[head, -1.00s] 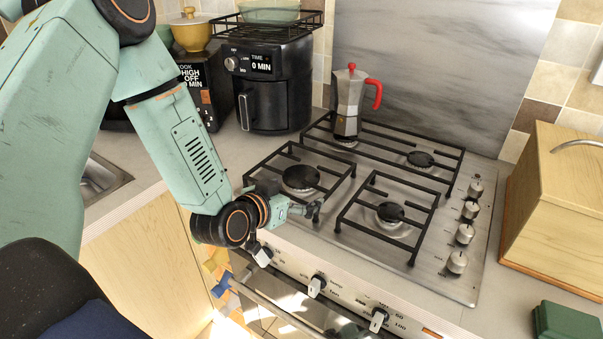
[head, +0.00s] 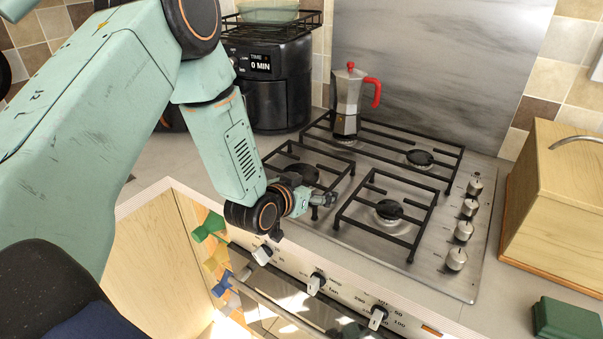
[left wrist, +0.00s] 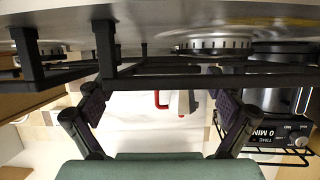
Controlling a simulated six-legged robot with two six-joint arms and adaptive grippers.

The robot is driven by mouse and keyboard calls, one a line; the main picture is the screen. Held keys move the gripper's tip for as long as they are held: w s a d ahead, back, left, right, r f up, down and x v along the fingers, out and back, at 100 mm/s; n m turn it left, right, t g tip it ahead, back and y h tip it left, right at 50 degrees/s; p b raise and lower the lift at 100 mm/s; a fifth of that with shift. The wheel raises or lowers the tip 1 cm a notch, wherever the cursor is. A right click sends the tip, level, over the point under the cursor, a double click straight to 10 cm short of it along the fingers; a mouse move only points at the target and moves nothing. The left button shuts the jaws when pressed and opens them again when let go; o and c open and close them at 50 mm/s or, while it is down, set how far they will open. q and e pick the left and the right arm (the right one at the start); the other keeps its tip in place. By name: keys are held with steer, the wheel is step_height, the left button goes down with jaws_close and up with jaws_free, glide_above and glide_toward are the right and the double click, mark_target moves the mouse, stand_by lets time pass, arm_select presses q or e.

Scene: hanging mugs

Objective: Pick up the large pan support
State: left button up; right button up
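Three black pan supports lie on the steel hob. The large pan support (head: 456,172) spans the back, with a moka pot (head: 347,98) standing at its left part. A smaller support (head: 345,182) is at front left and another (head: 422,222) at front right. My left gripper (head: 328,200) is low over the hob's front, at the near corner of the front-left support. In the left wrist view, my left gripper (left wrist: 158,108) has its fingers wide apart with nothing held. Black support bars (left wrist: 165,78) cross just beyond the fingertips; contact cannot be told. My right gripper is not in view.
An air fryer (head: 268,85) stands behind the hob at left. A wooden bread box (head: 550,200) and a green box (head: 567,318) are at right. Hob knobs (head: 463,231) line the right side; oven knobs (head: 316,284) are below the front edge.

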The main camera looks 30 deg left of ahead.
arm_select(q)
steer(key=shift+a+f, duration=0.1)
steer(key=shift+a, duration=0.2)
steer(key=c, duration=0.4)
steer(key=shift+d, duration=0.2)
steer(key=c, duration=0.6)
steer(key=shift+a, duration=0.1)
steer(key=shift+c, duration=0.9)
